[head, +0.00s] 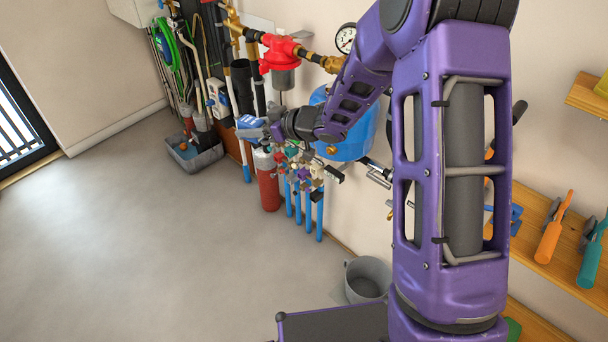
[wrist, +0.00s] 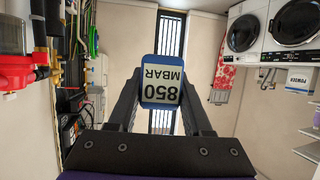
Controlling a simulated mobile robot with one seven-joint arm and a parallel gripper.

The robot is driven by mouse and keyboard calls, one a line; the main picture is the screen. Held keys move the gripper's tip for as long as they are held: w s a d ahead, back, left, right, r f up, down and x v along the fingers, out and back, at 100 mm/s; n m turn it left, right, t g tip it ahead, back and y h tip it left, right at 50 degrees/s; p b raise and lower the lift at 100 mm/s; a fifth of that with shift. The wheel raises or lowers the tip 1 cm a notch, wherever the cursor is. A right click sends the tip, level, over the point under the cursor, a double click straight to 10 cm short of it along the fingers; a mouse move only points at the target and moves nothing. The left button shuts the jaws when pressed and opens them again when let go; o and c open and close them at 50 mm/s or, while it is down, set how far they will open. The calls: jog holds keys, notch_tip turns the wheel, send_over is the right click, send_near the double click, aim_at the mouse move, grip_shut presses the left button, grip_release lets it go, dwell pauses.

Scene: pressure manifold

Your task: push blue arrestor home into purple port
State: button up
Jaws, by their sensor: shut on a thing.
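The blue arrestor (wrist: 162,84) fills the space between the fingertips in the wrist view. It has a blue rim and a white face that reads 850 MBAR, upside down. My gripper (wrist: 161,92) is shut on it. In the head view my gripper (head: 262,131) is near the wall, with the blue arrestor (head: 249,122) at its end. The manifold (head: 300,168) with several small coloured fittings is just below and right of it. A small purple spot (head: 302,171) shows among them; I cannot tell if it is the purple port. The arrestor looks apart from the manifold.
A red cylinder (head: 267,182) and several blue pipes (head: 320,215) stand below the manifold. A blue tank (head: 350,130) and a red regulator (head: 284,52) are close on the wall. A grey bucket (head: 368,279) stands on the floor. The floor at left is clear.

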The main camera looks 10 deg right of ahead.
jog(key=shift+f, duration=0.1)
jog(key=shift+s+d+f, duration=0.1)
jog(key=shift+s+f, duration=0.1)
jog(key=shift+f, duration=0.1)
jog(key=s+d+f+m+t+h, duration=0.2)
jog(key=d+f+m+h, duration=0.3)
jog(key=d, duration=0.3)
jog(key=s+d+f+m+t+h, duration=0.3)
jog(key=s+d+f+m+h, duration=0.2)
jog(key=d+f, duration=0.3)
jog(key=shift+d+h, duration=0.3)
jog(key=shift+d, duration=0.35)
jog(key=shift+a, duration=0.1)
